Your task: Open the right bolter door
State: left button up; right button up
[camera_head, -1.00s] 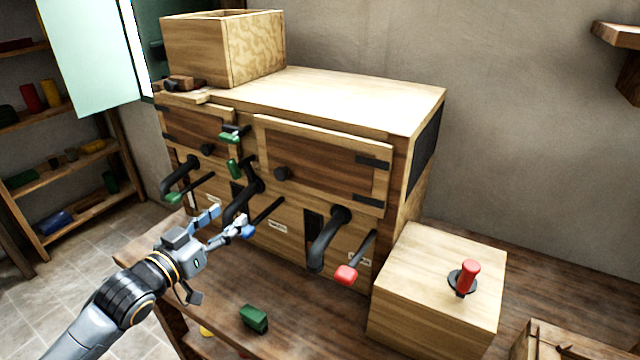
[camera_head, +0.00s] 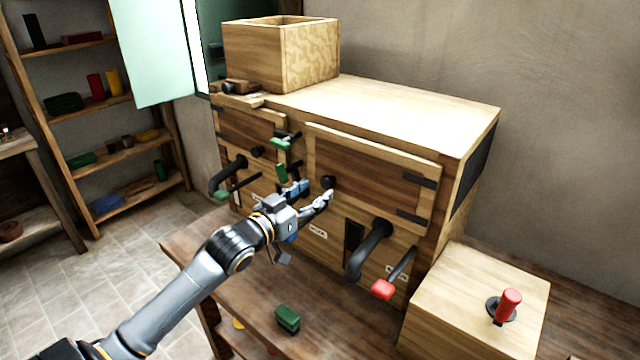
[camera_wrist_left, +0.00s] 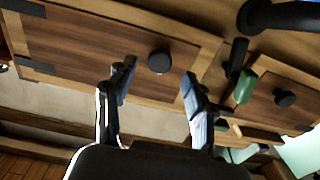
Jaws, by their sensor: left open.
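The right bolter door (camera_head: 375,178) is a dark wood panel in a pale frame on the front of the wooden cabinet. It looks shut, with black hinges on its right side and a round black knob (camera_head: 328,182) at its lower left. My left gripper (camera_head: 311,194) is open and empty in front of the door's lower left corner, close to the knob. In the left wrist view the door (camera_wrist_left: 80,50) appears upside down, and the knob (camera_wrist_left: 159,62) shows between the two spread fingertips. I see no clear contact. My right gripper is not in view.
Green-handled latches (camera_head: 281,142) sit between the two doors. The left bolter door (camera_head: 250,132) is beside them. A black spout (camera_head: 370,250) and a red-tipped lever (camera_head: 383,289) stick out below the right door. A green block (camera_head: 288,318) lies on the bench (camera_head: 245,290).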

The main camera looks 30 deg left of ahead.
aim_at(325, 185)
pick_arm(q)
jog(key=shift+w+d, duration=0.15)
jog(key=shift+w, duration=1.35)
grip_shut()
